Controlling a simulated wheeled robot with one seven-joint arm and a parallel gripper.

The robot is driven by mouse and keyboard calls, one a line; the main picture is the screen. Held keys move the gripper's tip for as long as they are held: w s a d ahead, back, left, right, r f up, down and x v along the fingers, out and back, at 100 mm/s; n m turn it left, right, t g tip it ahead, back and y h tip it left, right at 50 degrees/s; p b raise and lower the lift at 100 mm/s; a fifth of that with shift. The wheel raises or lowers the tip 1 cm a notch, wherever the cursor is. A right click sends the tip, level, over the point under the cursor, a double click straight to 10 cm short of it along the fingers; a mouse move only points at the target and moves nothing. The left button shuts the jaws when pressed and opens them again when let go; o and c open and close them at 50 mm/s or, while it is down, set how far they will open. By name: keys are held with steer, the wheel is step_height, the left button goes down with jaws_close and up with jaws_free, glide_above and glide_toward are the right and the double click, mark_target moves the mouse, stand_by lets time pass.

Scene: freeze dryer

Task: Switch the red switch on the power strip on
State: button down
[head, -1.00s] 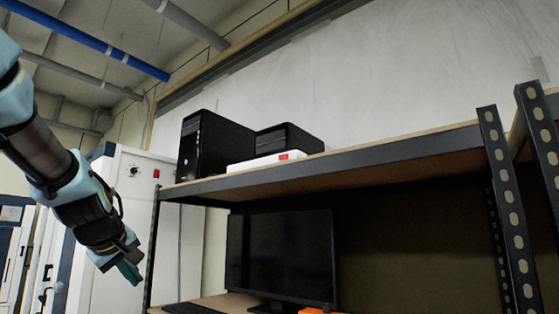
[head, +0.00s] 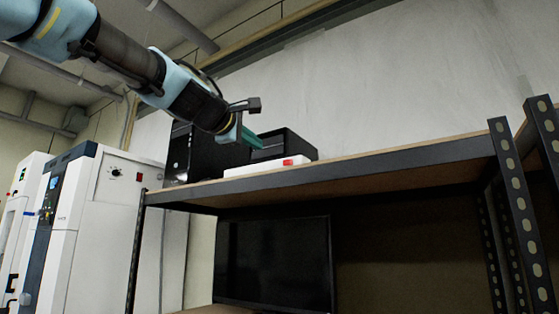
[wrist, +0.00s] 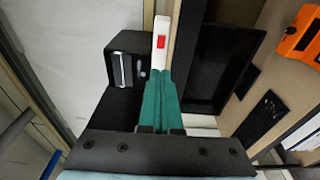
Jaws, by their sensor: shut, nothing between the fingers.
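The white power strip (head: 262,167) lies on the top shelf near its front edge, with the red switch (head: 288,162) at its right end. In the wrist view the strip (wrist: 162,24) runs up from my fingertips, and the red switch (wrist: 161,42) shows just beyond them. My gripper (head: 257,143) is shut and empty, its green fingers above the strip and to the left of the switch, apparently not touching it. In the wrist view the shut fingers (wrist: 160,74) cover the near part of the strip. I cannot tell the switch's position.
A black computer tower (head: 190,160) and a second black box (head: 293,143) stand behind the strip on the shelf (head: 380,158). A monitor (head: 275,262) stands below. An orange object (wrist: 303,35) is in the wrist view. The shelf right of the strip is clear.

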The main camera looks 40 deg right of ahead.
mark_target(283, 162)
steer(key=shift+d, duration=0.1)
steer(key=p+x, duration=0.4)
steer(key=x, duration=1)
steer(key=shift+p, duration=0.4)
steer(key=shift+w+r, duration=0.1)
steer(key=shift+w, duration=0.1)
